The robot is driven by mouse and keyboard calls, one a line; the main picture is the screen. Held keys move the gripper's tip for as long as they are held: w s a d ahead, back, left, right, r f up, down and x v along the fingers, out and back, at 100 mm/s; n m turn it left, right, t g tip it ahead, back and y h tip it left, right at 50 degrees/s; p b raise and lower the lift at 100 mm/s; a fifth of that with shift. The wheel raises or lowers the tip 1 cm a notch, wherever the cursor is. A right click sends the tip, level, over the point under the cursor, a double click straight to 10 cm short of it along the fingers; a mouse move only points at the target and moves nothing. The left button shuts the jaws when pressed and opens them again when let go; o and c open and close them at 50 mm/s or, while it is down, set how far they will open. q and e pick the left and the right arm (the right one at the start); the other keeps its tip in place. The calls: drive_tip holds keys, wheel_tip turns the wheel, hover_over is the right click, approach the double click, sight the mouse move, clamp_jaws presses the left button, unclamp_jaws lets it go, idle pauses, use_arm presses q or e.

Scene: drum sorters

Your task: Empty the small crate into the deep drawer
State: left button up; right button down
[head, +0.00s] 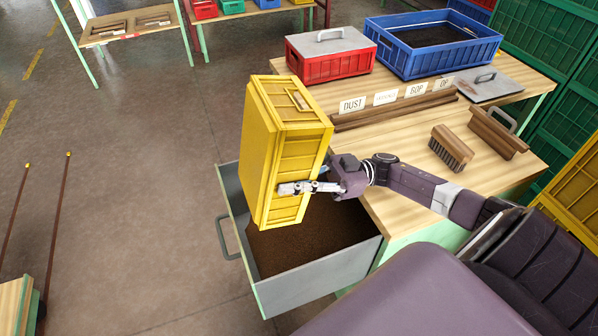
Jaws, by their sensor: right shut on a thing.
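The small yellow crate (262,150) is held in the air above the open deep drawer (315,288), tipped steeply up on end. Its low end overlaps the drawer's opening in the picture. My right gripper (308,188) is shut on the crate's near side, toward its lower end. The crate's inside is turned away from me, so I cannot tell what is left in it. The grey drawer is pulled out from the workbench, and dark brown grainy material covers its bottom. My left gripper is not in view.
On the workbench (400,205) stand a red crate with a grey lid (330,65) and a blue crate (440,60) with dark contents. A brush (451,150), a brown handled tool (497,135), a grey lid (487,85) and labels (385,98) lie there too. Floor left is mostly clear.

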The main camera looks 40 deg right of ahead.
drive_tip(key=w+a+f+g+h+p, duration=0.2)
drive_tip(key=a+f+h+p, duration=0.2)
drive_tip(key=a+h+p, duration=0.6)
drive_tip(key=w+a+f+g+h+p, duration=0.3)
drive_tip(key=a+f+h+p, duration=0.2)
drive_tip(key=a+h+p, duration=0.4)
drive_tip(key=h+p, duration=0.1)
drive_tip(key=p, duration=0.2)
drive_tip(key=shift+a+f, duration=0.15)
drive_tip(key=shift+a, duration=0.2)
idle(0.4)
